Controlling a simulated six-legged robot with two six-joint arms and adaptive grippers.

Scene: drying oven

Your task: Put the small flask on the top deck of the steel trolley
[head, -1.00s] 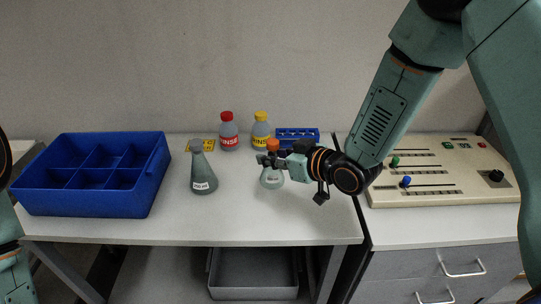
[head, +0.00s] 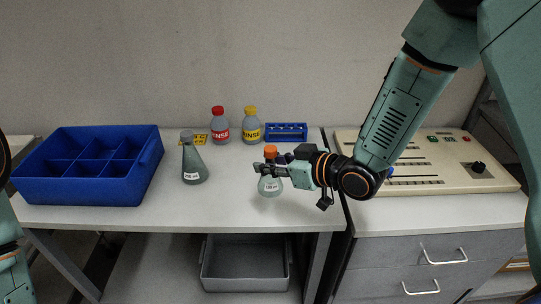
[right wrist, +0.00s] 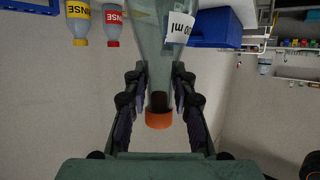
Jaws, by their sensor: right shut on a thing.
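The small flask (head: 270,188) is a clear conical flask with an orange cap and a white label. My right gripper (head: 263,171) is shut on its neck, below the cap, and holds it upright over the front half of the bench. I cannot tell whether its base is clear of the bench top. In the right wrist view the small flask (right wrist: 160,75) appears upside down between the two fingers, its orange cap towards the palm. I see no steel trolley in these views. My left gripper is out of view; only parts of that arm show at the left edge.
A larger grey-stoppered flask (head: 194,167) stands left of the small one. Behind are a red-capped bottle (head: 221,130), a yellow-capped bottle (head: 251,131) and a blue rack (head: 286,132). A blue divided crate (head: 75,190) fills the left. A control panel (head: 490,180) stands right.

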